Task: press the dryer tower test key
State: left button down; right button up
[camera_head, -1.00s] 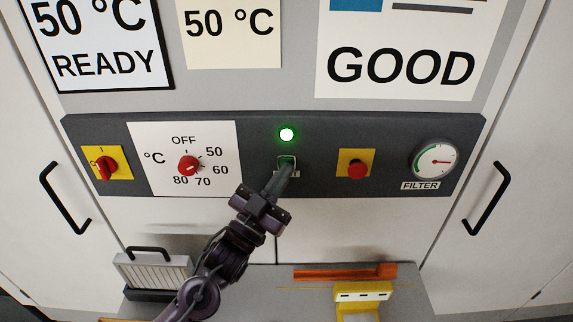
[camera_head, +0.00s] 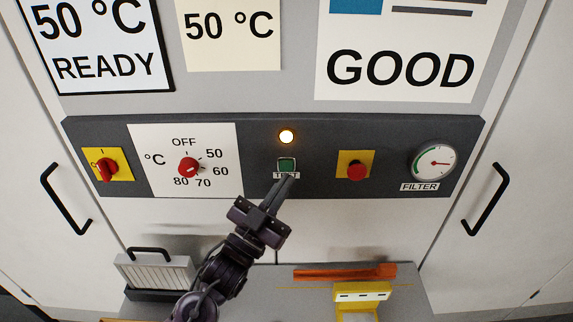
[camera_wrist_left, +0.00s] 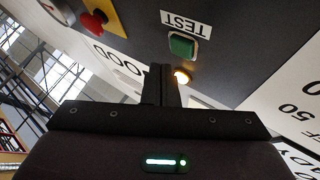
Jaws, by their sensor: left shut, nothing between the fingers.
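The test key (camera_head: 287,165) is a green square button in a light frame on the dark control panel (camera_head: 320,150), with a TEST label just below it. A lamp (camera_head: 286,136) above the key glows amber. My left gripper (camera_head: 288,181) is shut and empty, its tips just below the key near the label in the head view, with the key's face uncovered. In the left wrist view the key (camera_wrist_left: 183,45) shows clear of the shut fingers (camera_wrist_left: 160,72), and the amber lamp (camera_wrist_left: 182,77) is partly beside them. My right gripper is not in view.
On the panel are a red switch (camera_head: 107,168), a temperature dial (camera_head: 189,166), a red button on yellow (camera_head: 356,170) and a filter gauge (camera_head: 434,161). Below, a shelf holds a grey filter-like block (camera_head: 155,271), an orange bar (camera_head: 344,272) and a yellow item (camera_head: 362,292).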

pick_arm(q)
jog(key=s, duration=0.4)
jog(key=shift+p, duration=0.4)
dwell(0.4)
